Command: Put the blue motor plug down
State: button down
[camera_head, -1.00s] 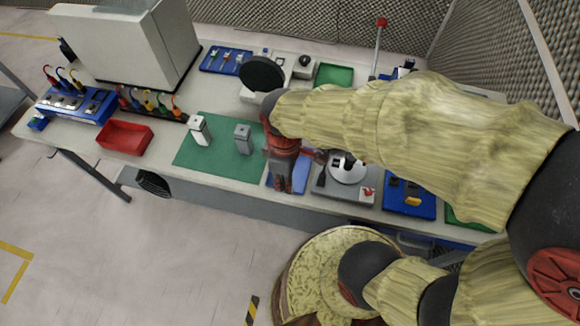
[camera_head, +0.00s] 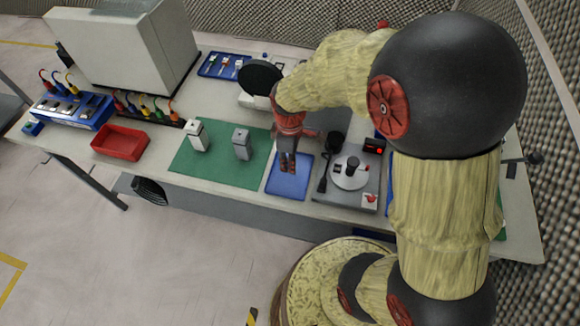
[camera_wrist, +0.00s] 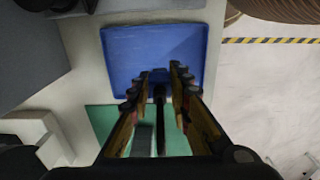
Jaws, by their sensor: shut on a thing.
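My gripper (camera_head: 287,168) points down over the blue tray (camera_head: 301,187) near the front edge of the bench. In the wrist view, its fingers (camera_wrist: 158,84) are closed around a small dark-blue piece, the blue motor plug (camera_wrist: 158,75), with a dark stem running back between the fingers. The plug shows against the blue tray (camera_wrist: 140,45). In the head view the plug is hidden or too small to make out. I cannot tell whether it touches the tray.
A green mat (camera_head: 216,170) left of the tray carries a white block (camera_head: 197,136) and a grey block (camera_head: 242,144). Right of the tray is a grey device (camera_head: 345,192) with a round plate. A red bin (camera_head: 120,142) stands further left. My arm hides the bench's right part.

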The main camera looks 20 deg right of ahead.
jog(key=shift+w+d+f, duration=0.15)
jog(key=shift+w+f, duration=0.05)
jog(key=shift+f, duration=0.15)
jog(key=shift+w+f+b, duration=0.2)
jog(key=shift+f+b, duration=0.5)
jog(key=shift+f, duration=0.95)
jog(key=shift+f, duration=0.2)
jog(key=c, duration=1.6)
grip_release()
jog(key=shift+c, duration=0.2)
